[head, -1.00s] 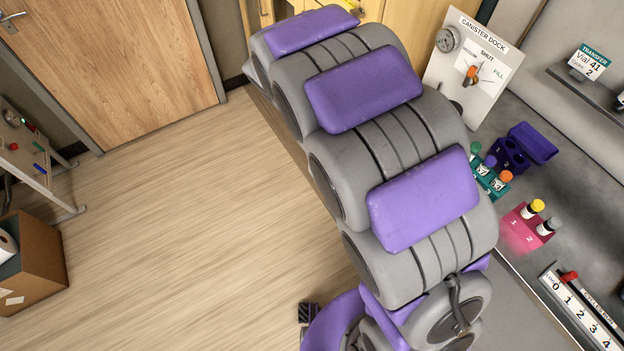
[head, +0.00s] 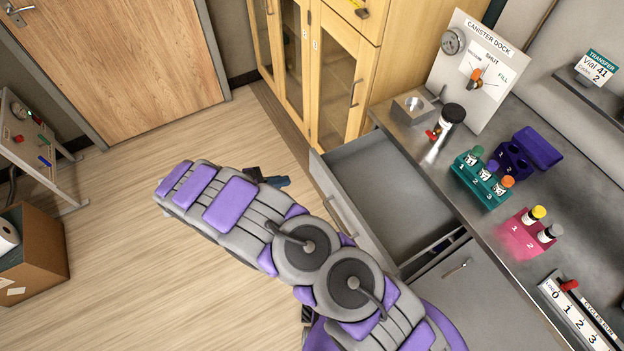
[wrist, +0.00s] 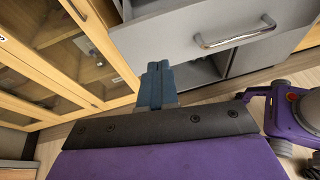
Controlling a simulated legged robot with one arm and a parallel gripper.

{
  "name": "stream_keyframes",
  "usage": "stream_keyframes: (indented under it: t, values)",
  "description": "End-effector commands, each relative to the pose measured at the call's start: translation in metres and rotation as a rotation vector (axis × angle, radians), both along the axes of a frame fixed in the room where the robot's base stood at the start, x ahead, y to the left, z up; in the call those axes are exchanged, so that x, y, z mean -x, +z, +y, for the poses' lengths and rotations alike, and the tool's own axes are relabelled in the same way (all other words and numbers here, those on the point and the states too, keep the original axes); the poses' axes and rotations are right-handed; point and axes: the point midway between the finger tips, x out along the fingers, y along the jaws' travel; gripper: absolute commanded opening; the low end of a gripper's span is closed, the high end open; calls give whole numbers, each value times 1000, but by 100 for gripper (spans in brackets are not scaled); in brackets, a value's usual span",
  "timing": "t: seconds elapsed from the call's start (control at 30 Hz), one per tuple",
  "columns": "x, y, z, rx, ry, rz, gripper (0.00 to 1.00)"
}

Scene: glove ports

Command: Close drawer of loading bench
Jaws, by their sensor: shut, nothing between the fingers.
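The loading bench drawer (head: 400,190) is pulled out, and its empty grey tray shows in the head view. Its front panel (head: 352,222) carries a bar handle (head: 341,216). In the wrist view the drawer front (wrist: 165,40) with its silver handle (wrist: 235,36) fills the upper right. My gripper (head: 268,178) is left of the drawer front's far end in the head view, apart from the handle. In the wrist view my gripper (wrist: 156,68) shows blue fingers together, holding nothing, below and left of the handle.
A wooden cabinet with glass doors (head: 335,90) stands beside the bench. On the bench top (head: 455,215) are a canister dock (head: 478,70), a teal vial rack (head: 483,180) and a pink rack (head: 525,232).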

Motion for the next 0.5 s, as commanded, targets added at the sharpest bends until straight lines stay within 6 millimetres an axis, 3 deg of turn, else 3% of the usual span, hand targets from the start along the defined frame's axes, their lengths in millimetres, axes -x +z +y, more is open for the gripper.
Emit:
stream_keyframes:
  t: [0.1, 0.23, 0.37, 0.5]
  values:
    - [11, -27, 21, 43, 78, 22, 0]
    - [17, -40, 34, 62, 124, 30, 0]
    - [17, -46, 36, 70, 138, 33, 0]
    - [9, -51, 24, 70, 136, 35, 0]
